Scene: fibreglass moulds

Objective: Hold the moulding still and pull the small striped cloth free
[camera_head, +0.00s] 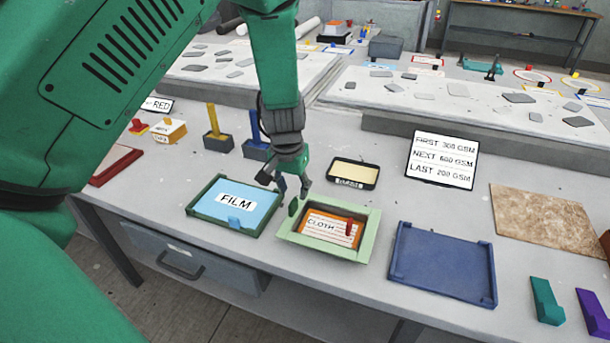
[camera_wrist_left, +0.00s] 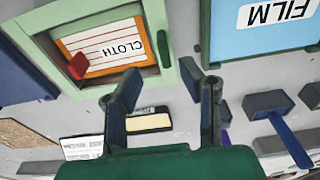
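The moulding, a pale green square frame (camera_head: 369,227), sits on the bench with an orange inner layer. The small white cloth with red stripes (camera_head: 322,230), marked CLOTH, lies inside it. A red tab (camera_head: 349,228) stands at the cloth's edge. A dark green grip (camera_head: 293,207) is on the frame's side, and it also shows in the left wrist view (camera_wrist_left: 163,48). My left gripper (camera_head: 286,187) is open beside that grip, at the frame's back left corner. In the left wrist view its fingers (camera_wrist_left: 160,80) are spread and empty. My right gripper is not in view.
A tray marked FILM (camera_head: 209,217) stands close left of the frame. An empty blue tray (camera_head: 443,265) is at the right. A small yellow-topped tray (camera_head: 353,173) and an order sign (camera_head: 442,159) stand behind. Teal (camera_head: 546,301) and purple (camera_head: 592,312) brackets lie front right.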

